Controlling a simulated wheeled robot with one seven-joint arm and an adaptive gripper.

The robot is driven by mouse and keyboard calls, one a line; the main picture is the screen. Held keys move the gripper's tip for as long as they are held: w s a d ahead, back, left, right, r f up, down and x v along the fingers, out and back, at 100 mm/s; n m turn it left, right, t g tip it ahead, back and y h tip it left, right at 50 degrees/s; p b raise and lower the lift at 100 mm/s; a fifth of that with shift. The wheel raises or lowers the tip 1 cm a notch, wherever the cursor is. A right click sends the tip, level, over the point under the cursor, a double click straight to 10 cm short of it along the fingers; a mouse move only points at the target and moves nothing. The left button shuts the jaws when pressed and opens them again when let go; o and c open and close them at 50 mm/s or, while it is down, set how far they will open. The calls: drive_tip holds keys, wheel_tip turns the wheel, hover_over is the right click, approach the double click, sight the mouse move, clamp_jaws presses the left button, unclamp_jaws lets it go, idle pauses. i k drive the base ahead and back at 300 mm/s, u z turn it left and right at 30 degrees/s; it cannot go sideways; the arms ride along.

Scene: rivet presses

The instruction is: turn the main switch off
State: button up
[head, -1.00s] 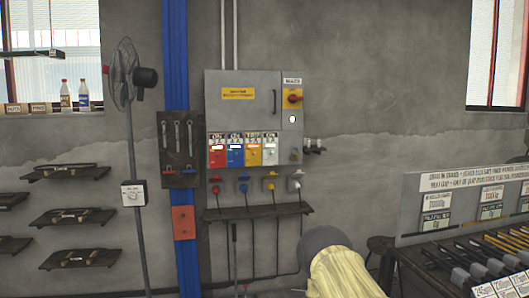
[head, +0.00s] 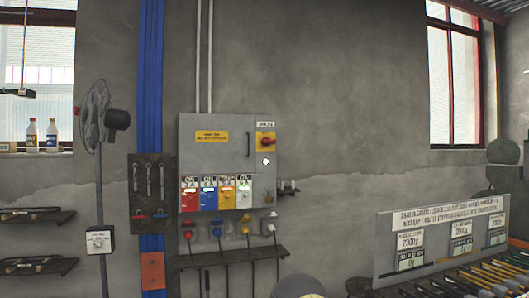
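The main switch (head: 265,141) is a red rotary handle on a yellow plate. It sits at the upper right of the grey electrical cabinet (head: 222,124), under a small white label. The red handle looks roughly horizontal, but its exact setting is too small to read. A round white spot or button (head: 266,161) shows just below it. My gripper is not visible. Only a rounded part, likely of my own arm, shows at the bottom edge, well below the cabinet.
Red, blue, yellow and white panels line the cabinet's lower part, with coloured plugs and a narrow shelf (head: 230,257) below. A fan (head: 97,117) and tool board (head: 150,186) stand left. A sign board (head: 442,238) over a rack is at right.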

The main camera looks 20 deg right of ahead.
sight(266, 141)
drive_tip(key=z, duration=0.6)
drive_tip(key=i, duration=2.2)
drive_tip(key=u, duration=0.5)
